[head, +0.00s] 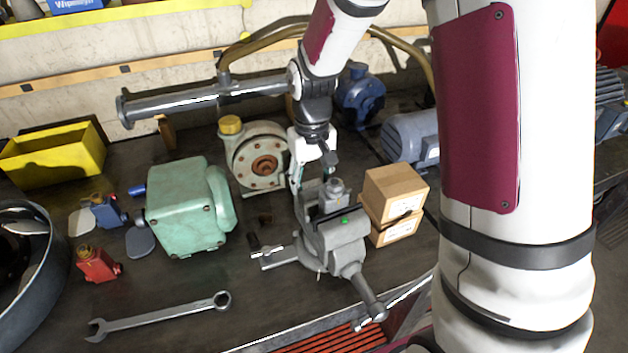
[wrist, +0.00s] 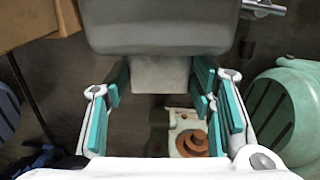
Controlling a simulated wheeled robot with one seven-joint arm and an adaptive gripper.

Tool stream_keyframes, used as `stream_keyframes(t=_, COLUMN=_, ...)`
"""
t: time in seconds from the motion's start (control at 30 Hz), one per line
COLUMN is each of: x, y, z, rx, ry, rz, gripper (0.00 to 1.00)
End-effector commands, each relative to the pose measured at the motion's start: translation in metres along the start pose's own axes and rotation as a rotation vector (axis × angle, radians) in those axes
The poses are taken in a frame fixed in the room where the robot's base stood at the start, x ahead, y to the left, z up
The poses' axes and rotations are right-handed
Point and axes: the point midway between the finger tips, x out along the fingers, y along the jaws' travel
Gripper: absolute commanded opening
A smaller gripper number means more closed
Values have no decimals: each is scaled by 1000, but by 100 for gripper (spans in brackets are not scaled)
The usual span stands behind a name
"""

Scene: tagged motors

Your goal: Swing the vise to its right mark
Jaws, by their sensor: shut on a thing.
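The grey vise (head: 333,242) stands on the dark bench near its front edge, its handle pointing to the front right. A small green spot shows on its top. My gripper (head: 312,180) comes down from above at the vise's rear end. The fingers partly hide the contact in the head view. I cannot make out a right mark on the bench; it may be hidden.
Cardboard boxes (head: 394,205) stand close to the vise's right. A green motor housing (head: 185,207) is to its left, a round-flanged pump (head: 255,158) behind left, and a blue-grey motor (head: 410,136) behind right. A wrench (head: 160,317) lies at the front left.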

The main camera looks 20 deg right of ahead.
Motion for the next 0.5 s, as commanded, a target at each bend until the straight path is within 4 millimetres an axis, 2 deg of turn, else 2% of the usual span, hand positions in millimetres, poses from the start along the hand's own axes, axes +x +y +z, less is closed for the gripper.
stream_keyframes(t=0.5, x=0, y=-17, z=3, rx=-253, ry=-3, rz=-1, gripper=0)
